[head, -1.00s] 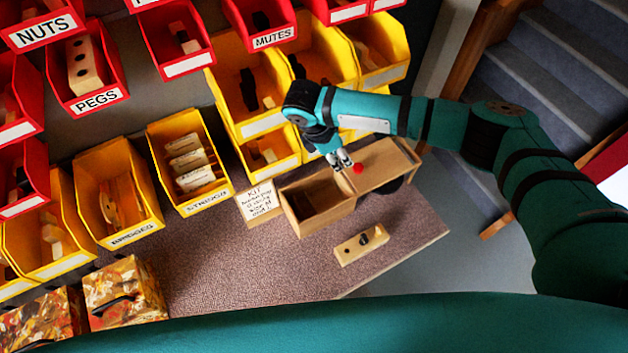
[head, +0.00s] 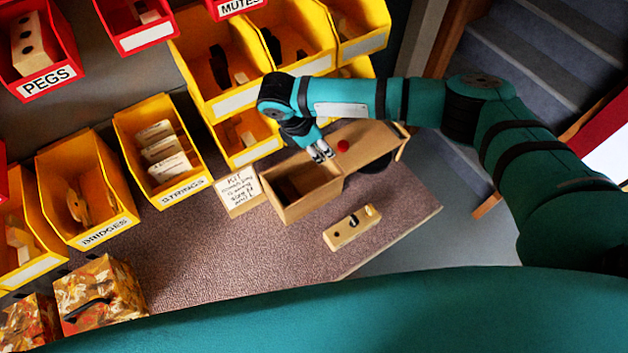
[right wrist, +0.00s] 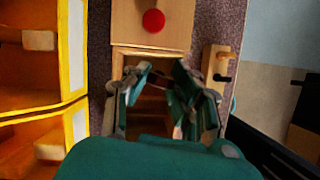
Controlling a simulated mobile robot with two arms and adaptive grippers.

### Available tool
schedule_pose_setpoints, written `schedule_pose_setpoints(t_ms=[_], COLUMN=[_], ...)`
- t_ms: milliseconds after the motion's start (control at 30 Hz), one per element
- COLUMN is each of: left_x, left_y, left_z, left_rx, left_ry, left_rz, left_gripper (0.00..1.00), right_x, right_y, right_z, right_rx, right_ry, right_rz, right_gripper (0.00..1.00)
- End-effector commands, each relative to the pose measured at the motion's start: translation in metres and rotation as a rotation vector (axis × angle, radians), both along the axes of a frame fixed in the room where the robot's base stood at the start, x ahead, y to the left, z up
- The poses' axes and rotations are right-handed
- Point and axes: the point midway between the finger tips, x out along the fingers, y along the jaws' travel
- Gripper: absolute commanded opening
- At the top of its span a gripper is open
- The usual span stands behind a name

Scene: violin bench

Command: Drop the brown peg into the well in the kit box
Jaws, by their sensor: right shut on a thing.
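The kit box (head: 293,213) is an open wooden box on the bench. Its lid (head: 372,140) with a red knob (head: 343,146) lies to the right of the opening. My right gripper (head: 320,154) is over the far right part of the opening. In the right wrist view its fingers (right wrist: 160,80) point into the box opening (right wrist: 119,52). A small dark reddish-brown piece, apparently the brown peg (right wrist: 158,83), shows between the fingertips, mostly hidden by them. The bottom of the well is dark. My left gripper is out of view.
A wooden block (head: 345,233) with a black peg and a light brown peg lies in front of the box. A handwritten card (head: 238,190) stands at its left. Yellow bins (head: 250,150) rise close behind.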

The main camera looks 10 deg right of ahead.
Motion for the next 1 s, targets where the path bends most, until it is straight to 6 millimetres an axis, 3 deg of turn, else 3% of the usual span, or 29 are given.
schedule_pose_setpoints(t_ms=[33, 233, 567, 667, 1000], left_x=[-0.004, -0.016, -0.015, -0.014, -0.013], left_y=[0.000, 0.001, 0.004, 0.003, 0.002], left_z=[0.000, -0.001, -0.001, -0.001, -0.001], left_rx=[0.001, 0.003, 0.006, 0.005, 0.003], left_ry=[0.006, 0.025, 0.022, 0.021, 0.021], left_rz=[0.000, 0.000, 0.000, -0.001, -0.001], left_gripper=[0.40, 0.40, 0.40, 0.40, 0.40], right_x=[0.000, 0.000, 0.000, -0.001, -0.006], right_y=[0.000, 0.000, 0.002, 0.007, 0.033], right_z=[0.000, 0.000, 0.004, 0.015, 0.080], right_rx=[0.000, 0.000, 0.001, 0.002, 0.002], right_ry=[0.000, 0.000, -0.001, 0.000, -0.003], right_rz=[0.000, 0.000, 0.000, 0.000, 0.001], right_gripper=[0.25, 0.49, 0.49, 0.49, 0.49])
